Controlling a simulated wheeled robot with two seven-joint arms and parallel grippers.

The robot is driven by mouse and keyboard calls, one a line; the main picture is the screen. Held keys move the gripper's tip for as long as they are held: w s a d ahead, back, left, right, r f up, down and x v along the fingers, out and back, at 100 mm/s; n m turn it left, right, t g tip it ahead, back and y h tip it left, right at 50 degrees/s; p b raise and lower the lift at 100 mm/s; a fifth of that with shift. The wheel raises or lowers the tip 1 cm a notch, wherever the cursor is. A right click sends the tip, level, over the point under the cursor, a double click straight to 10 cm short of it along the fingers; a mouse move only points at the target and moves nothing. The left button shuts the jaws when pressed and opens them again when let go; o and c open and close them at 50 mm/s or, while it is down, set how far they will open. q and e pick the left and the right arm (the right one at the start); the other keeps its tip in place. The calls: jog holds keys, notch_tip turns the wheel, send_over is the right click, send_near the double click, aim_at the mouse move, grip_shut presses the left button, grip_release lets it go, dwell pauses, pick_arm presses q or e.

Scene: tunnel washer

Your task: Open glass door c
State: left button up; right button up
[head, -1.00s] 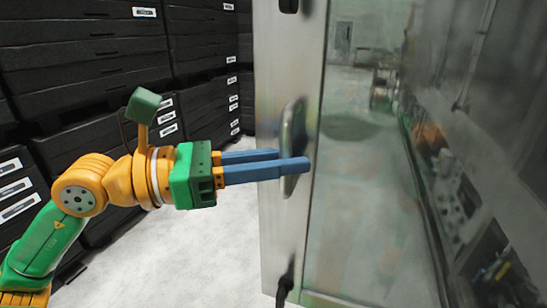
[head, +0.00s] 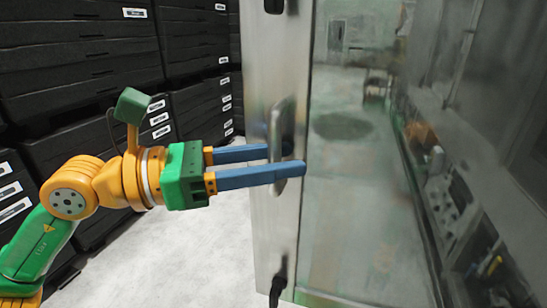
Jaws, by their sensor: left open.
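The glass door (head: 350,215) stands in the middle of the head view, with a wide metal frame (head: 262,75) on its left and a see-through pane on its right. An upright metal handle (head: 285,118) sits on the frame. My left gripper (head: 288,162) comes in from the left with its two blue fingers open, one on the near side of the handle and one on the far side. My right gripper is out of view.
Stacked black cases (head: 75,80) with white labels fill the left and back. Pale floor (head: 185,255) lies clear below my left arm. A dark lower fitting (head: 279,283) sticks out from the door frame. Machine equipment (head: 450,200) shows at right.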

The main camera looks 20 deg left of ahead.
pick_arm(q)
jog(key=shift+f, duration=0.1)
jog(key=b+v, duration=0.5)
jog(key=v, duration=0.2)
jog(key=shift+b, duration=0.3)
